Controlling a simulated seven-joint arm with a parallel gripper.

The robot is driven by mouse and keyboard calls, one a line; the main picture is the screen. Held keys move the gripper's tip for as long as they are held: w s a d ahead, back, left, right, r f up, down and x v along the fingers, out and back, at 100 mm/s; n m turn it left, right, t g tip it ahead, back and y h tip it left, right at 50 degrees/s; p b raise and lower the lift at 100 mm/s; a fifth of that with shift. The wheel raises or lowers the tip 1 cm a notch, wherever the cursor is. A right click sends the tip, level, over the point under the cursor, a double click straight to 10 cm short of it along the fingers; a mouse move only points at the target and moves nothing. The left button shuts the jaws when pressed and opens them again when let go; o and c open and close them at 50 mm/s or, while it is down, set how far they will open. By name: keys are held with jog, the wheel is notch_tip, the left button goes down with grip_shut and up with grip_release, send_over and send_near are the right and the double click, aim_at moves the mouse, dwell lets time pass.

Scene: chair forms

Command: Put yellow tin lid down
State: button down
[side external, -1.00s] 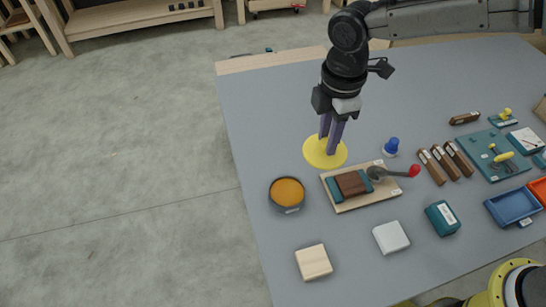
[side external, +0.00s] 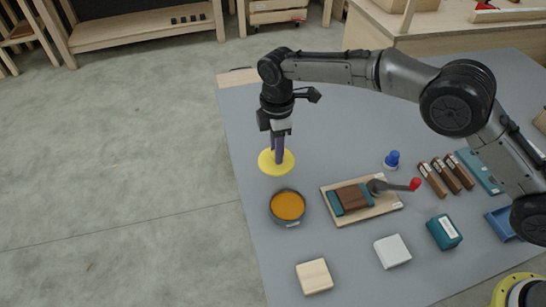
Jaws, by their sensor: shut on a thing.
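The yellow tin lid (side external: 266,163) is a flat round disc near the left edge of the grey table, in the side external view. My gripper (side external: 279,160) points down and is shut on the lid near its middle. I cannot tell whether the lid touches the table or hangs just above it. A dark round tin (side external: 287,207) with orange contents stands just in front of the lid, open at the top.
A wooden board (side external: 385,205) with a brown and teal block and a red-handled tool lies right of the tin. A blue knob-like piece (side external: 392,159), white block (side external: 392,250), wooden block (side external: 314,276) and teal box (side external: 443,232) stand nearby. The grey table (side external: 340,130) is clear behind the board.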

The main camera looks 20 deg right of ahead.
aim_at(273, 159)
jog(key=shift+w+a+f, duration=0.25)
jog(key=shift+w+f, duration=0.15)
jog(key=shift+f, duration=1.75)
jog(key=shift+f, duration=0.1)
jog(key=c, duration=0.6)
grip_release()
notch_tip(273, 159, up, 12)
jog(key=shift+r, duration=0.1)
